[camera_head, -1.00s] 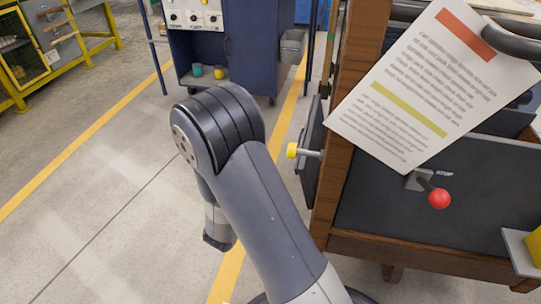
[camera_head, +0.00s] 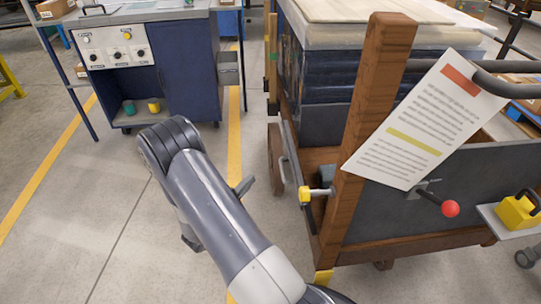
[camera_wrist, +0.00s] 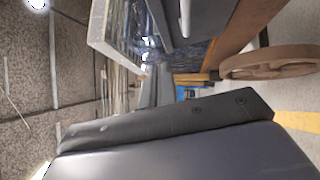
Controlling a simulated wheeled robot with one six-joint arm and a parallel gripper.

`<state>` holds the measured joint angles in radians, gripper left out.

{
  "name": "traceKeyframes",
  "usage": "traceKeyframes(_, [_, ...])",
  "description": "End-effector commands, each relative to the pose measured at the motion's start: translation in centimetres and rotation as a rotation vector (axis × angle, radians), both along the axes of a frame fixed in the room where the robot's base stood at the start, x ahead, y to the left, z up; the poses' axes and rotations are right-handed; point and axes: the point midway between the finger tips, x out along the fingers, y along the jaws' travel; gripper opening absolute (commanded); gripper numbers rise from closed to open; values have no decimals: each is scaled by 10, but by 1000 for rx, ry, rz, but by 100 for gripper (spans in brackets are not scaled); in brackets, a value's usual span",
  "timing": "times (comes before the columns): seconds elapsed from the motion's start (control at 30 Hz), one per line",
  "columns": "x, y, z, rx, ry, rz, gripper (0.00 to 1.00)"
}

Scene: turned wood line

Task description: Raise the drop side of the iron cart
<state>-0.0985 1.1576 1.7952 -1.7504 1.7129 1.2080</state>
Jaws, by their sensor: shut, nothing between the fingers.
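The iron cart (camera_head: 352,145) stands at right in the head view, with wooden posts and dark panels. Its drop side (camera_head: 291,150) is a dark panel on the cart's left flank, seen nearly edge-on, with a pale handle; it appears to hang down. A yellow-tipped latch pin (camera_head: 305,195) sticks out by the near post. In the wrist view, the dark panel with its handle (camera_wrist: 185,18) is at the top. My gripper (camera_head: 245,187) is shut and empty, left of the drop side and apart from it. Its dark body (camera_wrist: 190,124) fills the lower wrist view. My arm hides much of it.
A paper sheet (camera_head: 427,120) hangs on the cart's near end above a red-knobbed stop lever (camera_head: 450,208). A cart wheel (camera_wrist: 268,66) is low on this side. A blue control cabinet (camera_head: 185,65) stands behind. Floor left of my arm is clear.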

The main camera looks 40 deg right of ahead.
Motion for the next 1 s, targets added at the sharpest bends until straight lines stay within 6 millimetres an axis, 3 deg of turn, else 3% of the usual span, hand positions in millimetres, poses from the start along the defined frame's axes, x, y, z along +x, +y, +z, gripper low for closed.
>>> traceKeyframes(0.5, [22, -90, 15, 0, -2, -4, 0])
traceKeyframes(0.6, [13, -103, 19, -1, 1, -2, 0])
traceKeyframes(0.8, [4, -118, 24, 0, 1, 1, 0])
traceKeyframes(1.0, [2, -121, 26, 0, 1, 2, 0])
